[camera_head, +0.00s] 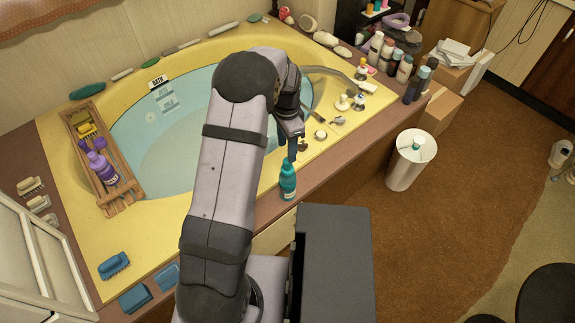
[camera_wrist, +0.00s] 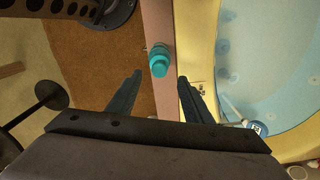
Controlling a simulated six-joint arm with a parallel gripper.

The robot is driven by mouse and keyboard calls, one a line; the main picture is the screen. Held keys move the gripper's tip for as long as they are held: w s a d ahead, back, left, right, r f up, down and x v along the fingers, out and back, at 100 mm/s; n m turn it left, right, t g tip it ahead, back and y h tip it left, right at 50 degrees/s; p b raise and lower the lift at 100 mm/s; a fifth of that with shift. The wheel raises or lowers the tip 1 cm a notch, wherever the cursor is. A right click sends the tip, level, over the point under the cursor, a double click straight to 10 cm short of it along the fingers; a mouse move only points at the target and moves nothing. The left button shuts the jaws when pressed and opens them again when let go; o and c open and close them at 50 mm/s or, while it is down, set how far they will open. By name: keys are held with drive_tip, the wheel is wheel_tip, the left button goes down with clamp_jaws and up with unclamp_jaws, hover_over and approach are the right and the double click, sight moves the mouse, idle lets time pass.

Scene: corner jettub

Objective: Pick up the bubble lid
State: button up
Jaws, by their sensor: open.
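A teal bottle (camera_head: 288,184) stands upright on the tub's front ledge, with a teal lid (camera_head: 289,168) on top. I take this for the bubble lid; no label is readable. In the wrist view the lid (camera_wrist: 158,66) shows from above, beyond and roughly between my fingertips. My gripper (camera_wrist: 160,78) is open with nothing between its two fingers. In the head view my gripper (camera_head: 292,148) is just above the lid, partly hidden by my arm. I cannot tell the exact gap.
The yellow tub (camera_head: 75,225) holds water. A wooden tray (camera_head: 122,205) with a purple bottle (camera_head: 104,170) lies across its left side. Taps and small items (camera_head: 343,103) stand right of the gripper. A white bin (camera_head: 407,170) with a small teal item (camera_head: 416,143) on top stands on the floor.

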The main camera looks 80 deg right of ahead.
sight(288, 166)
drive_tip(key=shift+m, duration=0.4)
drive_tip(key=shift+s+f+p, duration=0.15)
drive_tip(key=shift+f+p, duration=0.65)
drive_tip(key=shift+f, duration=2.85)
drive_tip(key=shift+c, duration=0.7)
drive_tip(key=c, duration=1)
